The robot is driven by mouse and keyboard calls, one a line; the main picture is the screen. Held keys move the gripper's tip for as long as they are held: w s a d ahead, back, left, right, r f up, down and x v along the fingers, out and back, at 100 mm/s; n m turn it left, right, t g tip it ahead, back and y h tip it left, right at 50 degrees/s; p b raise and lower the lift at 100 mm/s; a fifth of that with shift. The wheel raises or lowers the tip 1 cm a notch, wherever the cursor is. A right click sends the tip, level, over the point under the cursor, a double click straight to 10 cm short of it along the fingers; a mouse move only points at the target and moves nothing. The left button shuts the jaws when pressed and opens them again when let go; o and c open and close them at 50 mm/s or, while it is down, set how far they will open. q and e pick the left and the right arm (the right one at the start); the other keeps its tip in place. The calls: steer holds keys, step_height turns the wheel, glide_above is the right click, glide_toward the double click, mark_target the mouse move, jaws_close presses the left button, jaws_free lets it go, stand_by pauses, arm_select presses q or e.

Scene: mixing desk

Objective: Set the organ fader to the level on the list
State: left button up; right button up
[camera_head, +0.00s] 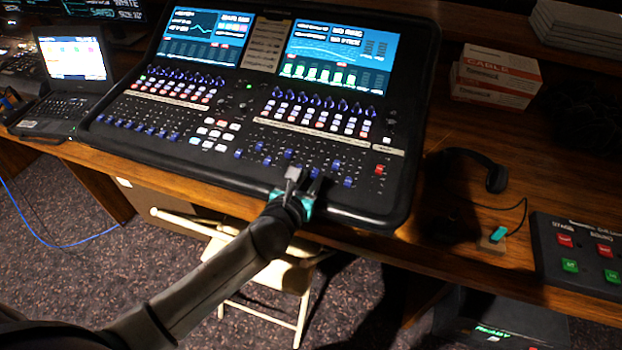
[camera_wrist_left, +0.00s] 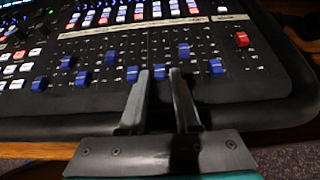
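The mixing desk (camera_head: 397,205) has a row of blue fader caps at different heights in its right section. No label naming the organ fader is readable, and I cannot pick out the level list. My left gripper (camera_head: 303,177) is low over these faders at the desk's front edge. In the left wrist view its two fingers (camera_wrist_left: 160,76) are apart. A blue fader cap (camera_wrist_left: 159,72) shows between the fingertips, with narrow gaps on both sides; contact is not visible. Other blue caps stand left (camera_wrist_left: 132,74) and right (camera_wrist_left: 215,67) of the fingers. My right gripper is not in view.
A red fader cap (camera_head: 379,169) is at the far right of the desk. A laptop (camera_head: 74,75) stands left. Cable boxes (camera_head: 497,75), headphones (camera_head: 495,177) and a button panel (camera_head: 590,250) lie right. A folding chair (camera_head: 262,265) is below the front edge.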

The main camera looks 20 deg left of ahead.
arm_select(q)
steer(key=shift+w+f, duration=0.2)
steer(key=shift+w, duration=0.4)
steer(key=shift+c, duration=0.3)
jaws_close()
stand_by(0.8)
